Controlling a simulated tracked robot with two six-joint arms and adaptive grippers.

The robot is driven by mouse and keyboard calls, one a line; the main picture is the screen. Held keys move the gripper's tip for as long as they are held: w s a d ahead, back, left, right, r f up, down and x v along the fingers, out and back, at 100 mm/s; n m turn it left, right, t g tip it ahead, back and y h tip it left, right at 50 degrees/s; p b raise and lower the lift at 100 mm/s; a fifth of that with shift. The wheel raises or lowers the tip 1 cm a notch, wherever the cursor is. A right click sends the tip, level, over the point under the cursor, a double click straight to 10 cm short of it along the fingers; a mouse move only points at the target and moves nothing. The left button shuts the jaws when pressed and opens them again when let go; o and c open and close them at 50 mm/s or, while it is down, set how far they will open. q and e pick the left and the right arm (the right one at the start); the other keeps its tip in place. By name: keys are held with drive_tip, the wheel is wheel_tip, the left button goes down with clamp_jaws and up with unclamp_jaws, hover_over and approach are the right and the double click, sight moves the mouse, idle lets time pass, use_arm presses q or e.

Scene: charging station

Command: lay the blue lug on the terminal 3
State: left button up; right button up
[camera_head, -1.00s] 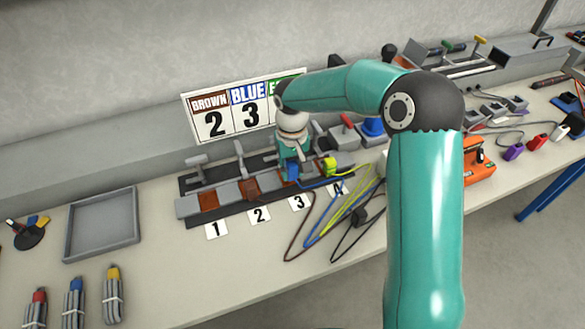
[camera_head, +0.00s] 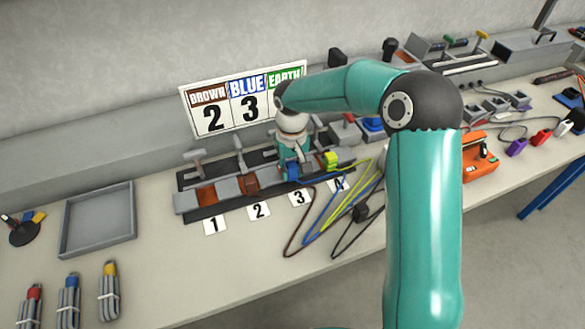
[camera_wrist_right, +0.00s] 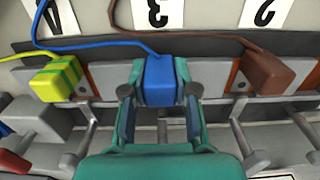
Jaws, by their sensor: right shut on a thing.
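My right gripper (camera_wrist_right: 160,92) is shut on the blue lug (camera_wrist_right: 159,82), with a finger on each side of it. In the head view the right gripper (camera_head: 293,160) is at terminal 3 of the terminal strip (camera_head: 188,203), behind the number card 3 (camera_head: 300,198), and the lug is mostly hidden by it. Whether the lug touches the terminal I cannot tell. The brown lug (camera_wrist_right: 271,70) sits at terminal 2, and the yellow-green lug (camera_wrist_right: 55,78) sits at terminal 4. My left gripper is not in view.
The sign (camera_head: 215,121) reads brown 2, blue 3. Clamp levers stand behind the terminals. Blue, yellow and brown cables run to the front right of the strip. A grey tray (camera_head: 97,252) lies at the left. An orange device (camera_head: 480,160) stands at the right.

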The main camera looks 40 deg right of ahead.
sight(291, 165)
drive_tip(key=shift+f+b, duration=0.35)
drive_tip(key=shift+f, duration=0.15)
drive_tip(key=o, duration=1.1)
drive_tip(key=shift+c, duration=0.2)
wheel_tip(291, 165, up, 12)
